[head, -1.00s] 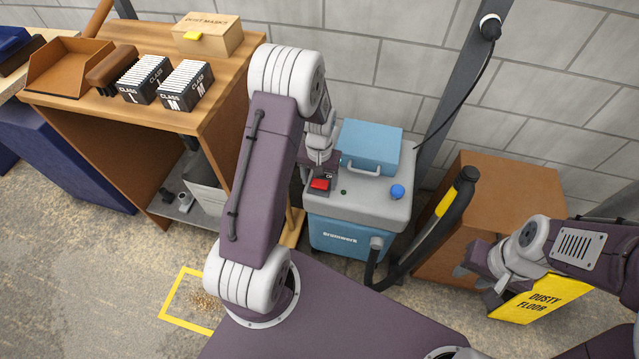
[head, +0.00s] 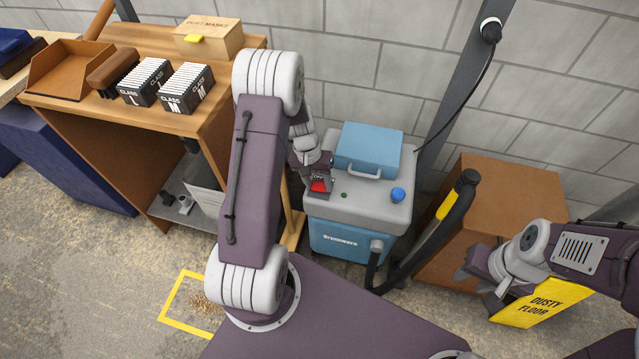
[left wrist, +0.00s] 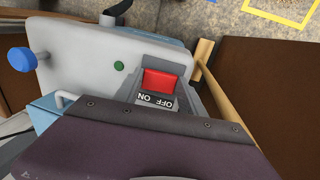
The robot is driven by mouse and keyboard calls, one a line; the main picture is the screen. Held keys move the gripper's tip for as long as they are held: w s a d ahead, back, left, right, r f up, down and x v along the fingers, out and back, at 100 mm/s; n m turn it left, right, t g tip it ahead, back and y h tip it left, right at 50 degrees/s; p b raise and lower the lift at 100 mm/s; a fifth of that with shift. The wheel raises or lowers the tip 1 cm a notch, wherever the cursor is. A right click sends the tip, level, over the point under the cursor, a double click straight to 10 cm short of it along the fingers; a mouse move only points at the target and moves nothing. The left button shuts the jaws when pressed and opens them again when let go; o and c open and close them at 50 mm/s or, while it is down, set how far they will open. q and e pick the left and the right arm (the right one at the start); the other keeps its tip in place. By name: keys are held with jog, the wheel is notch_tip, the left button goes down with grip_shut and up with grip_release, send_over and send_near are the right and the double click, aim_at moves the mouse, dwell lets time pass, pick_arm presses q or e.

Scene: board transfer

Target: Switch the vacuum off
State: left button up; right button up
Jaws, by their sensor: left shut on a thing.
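The vacuum (head: 372,215) is a blue and grey machine against the wall, marked Brumwork. Its red rocker switch (head: 318,186) is at the left front corner of the grey top. In the left wrist view the red switch (left wrist: 163,85) shows beside an ON/OFF label (left wrist: 157,101). A small dark green light (head: 344,195) is to its right. My left gripper (head: 319,183) is down at the switch, its jaws closed on it; the contact is partly hidden. My right gripper (head: 480,280) is away at the right, its fingers apart and empty.
A blue knob (head: 397,194) and a blue case (head: 368,150) sit on the vacuum's top. A black hose (head: 425,238) stands to its right, before a brown box (head: 520,195). A yellow DUSTY FLOOR sign (head: 545,300) is by my right gripper. A wooden bench (head: 215,118) stands left.

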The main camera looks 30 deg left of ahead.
aim_at(313, 187)
dwell(0.3)
pick_arm(q)
jog(key=o, duration=1.4)
jog(key=shift+c, duration=0.2)
notch_tip(313, 187, up, 9)
jog(key=a+p, duration=0.2)
jog(key=p, duration=0.1)
jog(key=shift+s, duration=0.25)
jog(key=shift+f, duration=0.1)
